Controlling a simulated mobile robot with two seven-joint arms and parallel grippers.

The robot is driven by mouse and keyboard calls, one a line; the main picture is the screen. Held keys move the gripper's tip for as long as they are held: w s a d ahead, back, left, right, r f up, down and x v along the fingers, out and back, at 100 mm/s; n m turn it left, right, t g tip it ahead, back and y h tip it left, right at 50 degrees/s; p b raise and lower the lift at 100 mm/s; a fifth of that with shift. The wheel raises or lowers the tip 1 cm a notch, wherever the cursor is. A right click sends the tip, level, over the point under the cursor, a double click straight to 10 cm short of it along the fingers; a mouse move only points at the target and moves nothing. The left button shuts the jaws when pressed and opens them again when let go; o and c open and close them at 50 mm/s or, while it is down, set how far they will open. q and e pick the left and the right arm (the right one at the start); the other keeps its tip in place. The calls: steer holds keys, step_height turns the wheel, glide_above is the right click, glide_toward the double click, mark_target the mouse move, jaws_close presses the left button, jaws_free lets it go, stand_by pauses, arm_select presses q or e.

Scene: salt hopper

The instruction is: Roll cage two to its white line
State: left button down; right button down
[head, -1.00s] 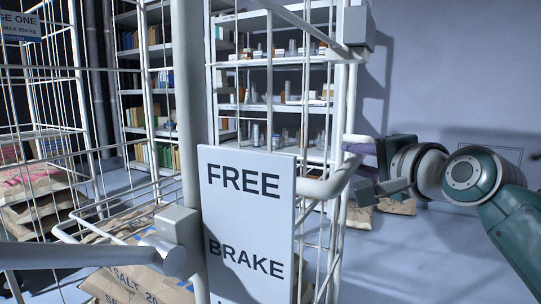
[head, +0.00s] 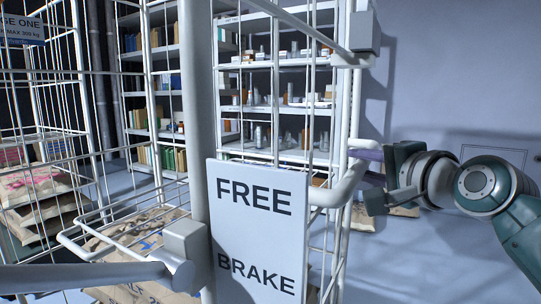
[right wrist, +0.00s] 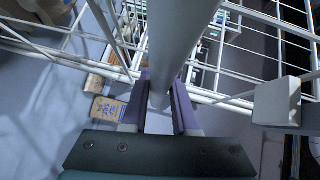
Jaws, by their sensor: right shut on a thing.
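A white wire roll cage (head: 335,235) fills the near view; its own name sign is not in view. On its post is a plate (head: 258,228) marked FREE above and BRAKE below. A grey lever (head: 90,277) reaches left from a block on the post; I cannot tell its setting. My right gripper (head: 366,158) is shut on the cage's tubular handle at the right. In the right wrist view the fingers (right wrist: 158,115) stand on both sides of the handle tube (right wrist: 180,40). My left gripper is not in view. No white floor line shows.
Another cage with a CAGE ONE sign (head: 22,27) stands at the left, with sacks (head: 35,185) in it. Sacks (head: 140,240) lie inside the near cage. Shelves (head: 285,108) stand behind. More sacks (head: 400,211) lie on the floor at the right, by the wall.

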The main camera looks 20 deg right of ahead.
steer(key=shift+s+d+r, duration=0.2)
steer(key=shift+s+d, duration=0.15)
steer(key=shift+d, duration=0.1)
steer(key=shift+s+d, duration=0.15)
steer(key=shift+s, duration=0.05)
steer(key=shift+s+d+f+h, duration=0.2)
steer(key=shift+s+d+h, duration=0.1)
steer(key=shift+s, duration=0.15)
steer(key=c, duration=1)
jaws_free()
steer(key=shift+c, duration=0.2)
steer(key=o, duration=0.4)
steer(key=shift+w+a, duration=0.1)
steer(key=shift+c, duration=0.2)
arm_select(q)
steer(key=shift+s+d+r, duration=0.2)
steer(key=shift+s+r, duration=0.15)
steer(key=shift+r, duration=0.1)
